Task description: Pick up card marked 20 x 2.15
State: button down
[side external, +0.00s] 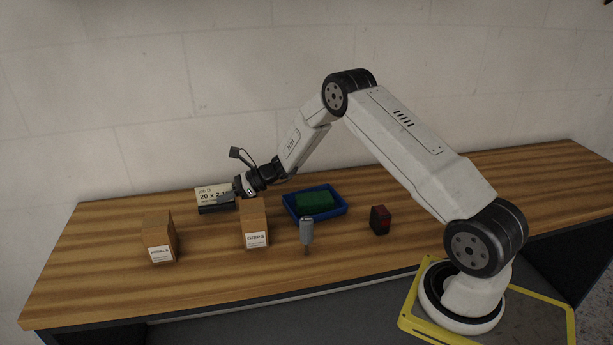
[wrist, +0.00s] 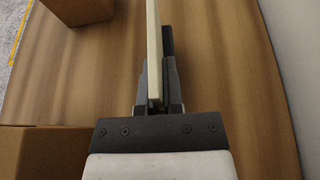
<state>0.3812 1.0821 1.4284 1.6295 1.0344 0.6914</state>
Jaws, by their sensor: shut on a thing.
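The card marked 20 x 2.15 (side external: 212,192) is cream with dark print and stands upright at the back left of the table in the side view. My gripper (side external: 220,204) reaches it from the right, and its fingers partly cover the print. In the wrist view the card (wrist: 153,40) shows edge-on as a pale strip between the two fingers of my gripper (wrist: 158,85). The gripper is shut on it. Whether the card's lower edge touches the table cannot be told.
Two cardboard boxes, one at the left (side external: 158,238) and one nearer the middle (side external: 253,222), stand in front of the card. A blue tray (side external: 288,205) holds a green block. A grey-handled tool (side external: 307,232) and a dark red-faced block (side external: 380,220) stand further right. The wall is close behind.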

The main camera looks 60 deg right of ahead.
jog(key=s+r, duration=0.4)
jog(key=s+a+r, duration=0.1)
jog(key=s+r, duration=0.2)
jog(key=s, duration=0.2)
jog(key=s+r, duration=0.4)
jog(key=s, duration=0.1)
jog(key=shift+a+r, duration=0.25)
jog(key=shift+r, duration=0.05)
jog(key=shift+w, duration=0.1)
dwell(0.4)
